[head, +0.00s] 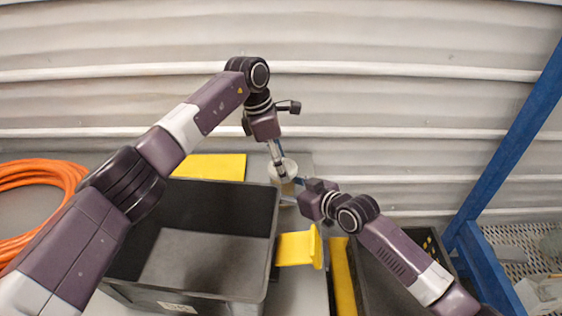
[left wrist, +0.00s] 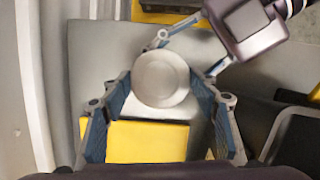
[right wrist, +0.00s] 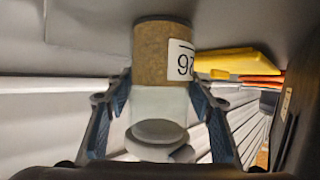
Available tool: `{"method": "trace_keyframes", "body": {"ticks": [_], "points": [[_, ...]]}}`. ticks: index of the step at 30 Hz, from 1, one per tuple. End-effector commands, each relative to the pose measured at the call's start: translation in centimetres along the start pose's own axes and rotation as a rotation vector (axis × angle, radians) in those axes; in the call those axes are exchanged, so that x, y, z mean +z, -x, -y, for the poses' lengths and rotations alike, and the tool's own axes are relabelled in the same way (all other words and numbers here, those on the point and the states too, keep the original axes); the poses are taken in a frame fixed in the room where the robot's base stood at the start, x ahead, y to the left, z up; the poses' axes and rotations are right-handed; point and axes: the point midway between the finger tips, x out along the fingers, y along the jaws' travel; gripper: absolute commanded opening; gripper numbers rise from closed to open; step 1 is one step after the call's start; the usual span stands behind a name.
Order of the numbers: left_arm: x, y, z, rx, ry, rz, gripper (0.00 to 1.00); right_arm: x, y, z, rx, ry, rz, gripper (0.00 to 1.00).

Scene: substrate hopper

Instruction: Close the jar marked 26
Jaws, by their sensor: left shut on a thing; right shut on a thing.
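The jar marked 26 (right wrist: 163,55) stands on the grey table, and the right wrist view shows it upside down, with brown contents under clear glass. My right gripper (right wrist: 160,105) is shut around the glass; in the head view it (head: 291,197) comes in from the right. A round pale lid (left wrist: 162,78) is over the jar's mouth and also shows in the head view (head: 284,168). My left gripper (left wrist: 165,90) is shut on the lid from above; in the head view it (head: 280,163) points down. I cannot tell whether the lid is seated.
A large dark crate (head: 268,250) stands in front, left of a yellow scoop-like piece (head: 297,248). A yellow mat (head: 212,166) lies behind it. An orange hose (head: 40,178) is coiled at left. A second dark bin (head: 390,285) and a blue post (head: 510,150) are at right. A corrugated wall closes the back.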

Motion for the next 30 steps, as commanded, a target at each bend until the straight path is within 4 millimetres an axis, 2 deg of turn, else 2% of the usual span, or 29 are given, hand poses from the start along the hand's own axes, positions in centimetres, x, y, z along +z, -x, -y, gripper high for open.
{"method": "trace_keyframes", "body": {"ticks": [9, 10, 12, 22, 30], "points": [[-0.20, -0.66, 0.02, -0.001, 0.000, 0.000, 0.42, 0.01, 0.01, -0.04, 0.001, 0.000, 0.000, 0.06], [-0.21, -0.68, 0.02, -0.001, 0.000, 0.001, 0.42, 0.01, 0.01, -0.04, 0.001, 0.000, 0.000, 0.00], [-0.18, -0.65, 0.01, -0.004, -0.008, 0.000, 0.42, 0.00, 0.01, -0.04, 0.001, 0.000, 0.000, 0.00], [-0.12, -0.66, -0.06, -0.073, -0.249, 0.001, 0.42, 0.01, 0.00, -0.03, 0.001, 0.001, 0.000, 0.00], [-0.12, -0.63, -0.06, -0.078, -0.275, 0.003, 0.42, 0.01, 0.00, -0.04, 0.001, 0.000, 0.000, 0.00]]}}
